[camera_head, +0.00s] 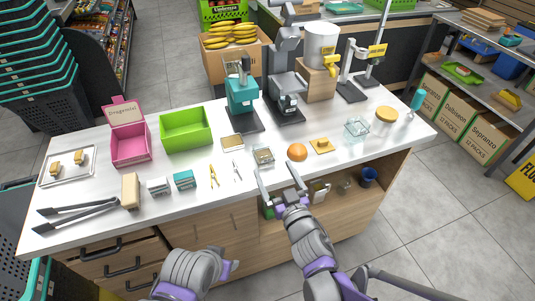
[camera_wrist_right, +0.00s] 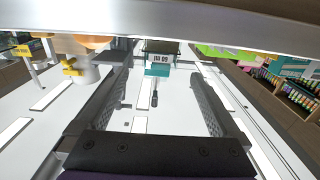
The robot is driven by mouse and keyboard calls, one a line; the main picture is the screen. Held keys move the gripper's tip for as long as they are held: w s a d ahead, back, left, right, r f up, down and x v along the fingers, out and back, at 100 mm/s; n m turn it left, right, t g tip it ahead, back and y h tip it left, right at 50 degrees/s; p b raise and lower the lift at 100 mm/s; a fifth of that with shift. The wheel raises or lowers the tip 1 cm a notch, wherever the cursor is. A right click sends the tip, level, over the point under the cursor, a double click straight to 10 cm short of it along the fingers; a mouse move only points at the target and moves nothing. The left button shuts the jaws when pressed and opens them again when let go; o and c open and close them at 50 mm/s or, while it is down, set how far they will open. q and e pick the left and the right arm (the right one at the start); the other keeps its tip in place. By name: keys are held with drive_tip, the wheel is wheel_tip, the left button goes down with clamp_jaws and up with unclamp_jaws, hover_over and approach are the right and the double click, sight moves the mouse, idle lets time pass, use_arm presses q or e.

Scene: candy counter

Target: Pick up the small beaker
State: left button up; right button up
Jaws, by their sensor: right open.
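I cannot tell for sure which thing is the small beaker. A clear, glass-like container (camera_head: 357,127) stands on the right half of the white counter, and another clear container (camera_head: 263,156) with something in it stands near the middle front. My right gripper (camera_head: 277,170) is open and empty at the counter's front edge, just in front of the middle container. In the right wrist view its two fingers (camera_wrist_right: 155,105) are wide apart with nothing held between them. My left arm shows at the bottom of the head view, but its fingers do not show clearly.
An orange (camera_head: 297,152) and a yellow item (camera_head: 321,145) lie right of my right gripper. A teal machine (camera_head: 242,93) and a grey one (camera_head: 287,107) stand behind. Tongs (camera_head: 75,209) lie at the left. A blue cup (camera_head: 369,176) stands on the shelf below.

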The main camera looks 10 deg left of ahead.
sight(267, 157)
drive_tip(key=x, duration=0.3)
drive_tip(key=shift+w+a, duration=0.15)
drive_tip(key=shift+w, duration=0.1)
drive_tip(key=p+x, duration=0.1)
drive_tip(key=x, duration=0.4)
drive_tip(key=shift+w+a, duration=0.1)
drive_tip(key=shift+a, duration=0.1)
drive_tip(key=shift+r, duration=0.1)
drive_tip(key=c, duration=1.4)
drive_tip(key=shift+r, duration=0.15)
wheel_tip(267, 157, up, 10)
drive_tip(key=p, duration=0.1)
drive_tip(key=shift+f, duration=0.2)
